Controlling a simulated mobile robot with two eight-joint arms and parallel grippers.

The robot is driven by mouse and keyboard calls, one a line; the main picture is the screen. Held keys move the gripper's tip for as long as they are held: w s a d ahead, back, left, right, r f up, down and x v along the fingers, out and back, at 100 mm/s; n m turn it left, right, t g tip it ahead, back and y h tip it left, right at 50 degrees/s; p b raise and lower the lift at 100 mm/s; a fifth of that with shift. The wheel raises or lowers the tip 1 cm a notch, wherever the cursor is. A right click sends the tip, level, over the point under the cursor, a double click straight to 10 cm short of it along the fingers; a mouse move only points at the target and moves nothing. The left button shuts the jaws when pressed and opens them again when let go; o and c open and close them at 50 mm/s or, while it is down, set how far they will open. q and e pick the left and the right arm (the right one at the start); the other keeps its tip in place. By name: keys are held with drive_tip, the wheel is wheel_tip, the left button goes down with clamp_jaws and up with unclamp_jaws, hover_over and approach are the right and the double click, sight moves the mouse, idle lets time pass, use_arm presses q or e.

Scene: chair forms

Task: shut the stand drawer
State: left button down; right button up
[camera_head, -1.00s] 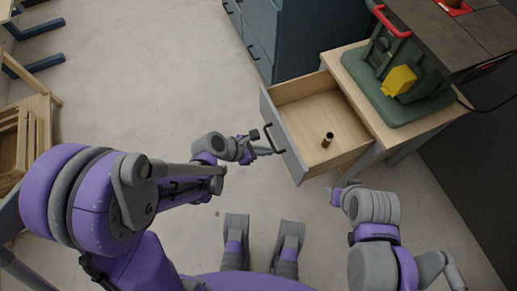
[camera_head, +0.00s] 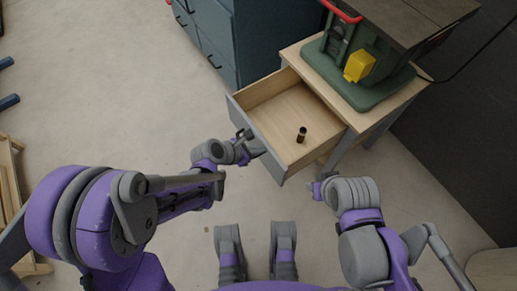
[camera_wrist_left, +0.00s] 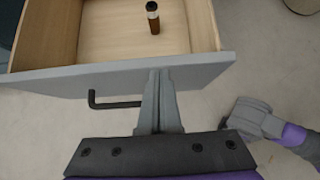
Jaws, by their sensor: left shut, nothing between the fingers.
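The stand drawer (camera_head: 285,118) is pulled well out of the wooden stand (camera_head: 400,105). Its grey front panel (camera_head: 255,143) faces my left arm. My left gripper (camera_head: 258,150) is shut and empty, with its fingers at the drawer front in the head view. In the left wrist view the shut fingers (camera_wrist_left: 158,85) point at the grey front (camera_wrist_left: 205,72), overlapping it just right of the black bar handle (camera_wrist_left: 115,104); I cannot tell whether they touch.
A small dark-and-brown cylinder (camera_head: 301,134) stands in the drawer. A green machine with a yellow part (camera_head: 359,66) sits on the stand. A blue cabinet (camera_head: 250,40) is behind, left of the stand. Bare floor (camera_head: 130,110) lies to the left.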

use_arm(q)
drive_tip(key=w+d, duration=0.7)
drive_tip(key=d, duration=0.5)
drive_tip(key=w+d, duration=0.7)
drive_tip(key=d, duration=0.5)
use_arm(e)
drive_tip(key=shift+a, duration=0.1)
use_arm(q)
drive_tip(key=shift+d+r, duration=0.1)
use_arm(e)
drive_tip(key=shift+s, duration=0.1)
